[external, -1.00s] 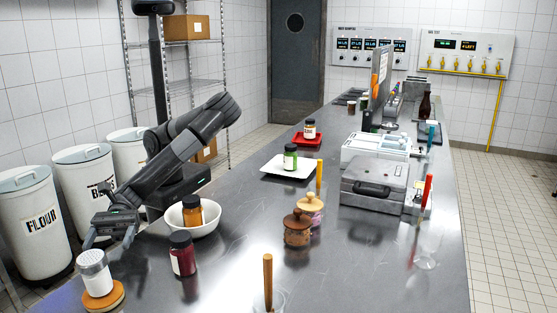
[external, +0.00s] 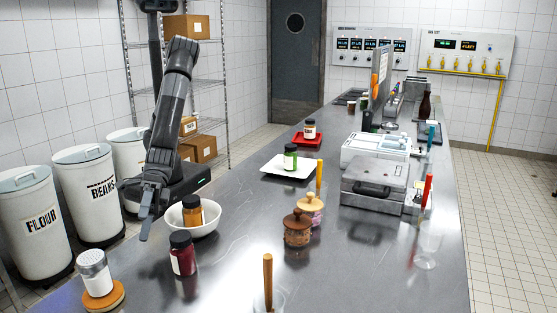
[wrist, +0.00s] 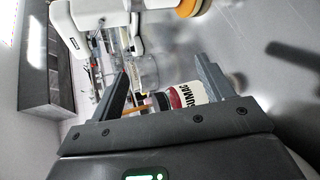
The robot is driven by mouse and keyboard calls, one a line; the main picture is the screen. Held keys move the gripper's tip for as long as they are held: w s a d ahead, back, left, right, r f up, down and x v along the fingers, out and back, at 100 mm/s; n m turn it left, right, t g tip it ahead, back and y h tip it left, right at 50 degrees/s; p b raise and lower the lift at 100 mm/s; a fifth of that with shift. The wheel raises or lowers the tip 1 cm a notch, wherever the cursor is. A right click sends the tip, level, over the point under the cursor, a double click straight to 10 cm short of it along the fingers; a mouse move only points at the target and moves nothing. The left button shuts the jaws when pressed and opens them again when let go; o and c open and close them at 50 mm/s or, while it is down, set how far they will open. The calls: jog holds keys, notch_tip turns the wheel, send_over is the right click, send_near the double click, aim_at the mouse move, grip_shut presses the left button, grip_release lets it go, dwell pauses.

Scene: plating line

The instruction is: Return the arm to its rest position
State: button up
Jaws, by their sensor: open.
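My arm (external: 172,95) reaches down at the counter's left side, its links now nearly in line. My gripper (external: 147,222) points downward by the counter's left edge, left of the white bowl. In the wrist view my gripper (wrist: 163,88) has its two fingers spread apart with nothing held. In the external view this jar (external: 182,255) stands upright on the counter.
A white bowl (external: 207,229) holds an orange jar (external: 192,208). A shaker (external: 95,270) stands on a wooden coaster (external: 105,301) at the front left. White bins (external: 92,190) line the counter's left side. The steel counter (external: 350,265) has bare room at the front right.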

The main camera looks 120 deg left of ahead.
jog(key=w+a+r+m+y, duration=0.1)
jog(key=a, duration=0.1)
jog(key=w+a+r+m, duration=0.1)
jog(key=a+r, duration=0.1)
jog(key=w+a+r+m+t+y, duration=0.1)
jog(key=a, duration=0.1)
jog(key=shift+a+r+y, duration=0.25)
jog(key=shift+a+y, duration=0.05)
jog(key=shift+a, duration=0.05)
jog(key=a+r+m+t+y, duration=0.1)
jog(key=a+r+m+y, duration=0.15)
jog(key=a+r, duration=0.6)
jog(key=a+r+m+t+y, duration=0.1)
jog(key=a+r+y, duration=0.3)
jog(key=a, duration=1)
jog(key=s+a+f+m+g+y, duration=0.1)
jog(key=s+a+f+g, duration=0.1)
jog(key=s+a, duration=0.7)
jog(key=s+a+f+m+g+y, duration=0.1)
jog(key=s+a+f, duration=0.3)
jog(key=s+a, duration=0.6)
jog(key=shift+s+a+g+y, duration=0.3)
jog(key=shift+s+g+y, duration=0.2)
jog(key=shift+s, duration=0.45)
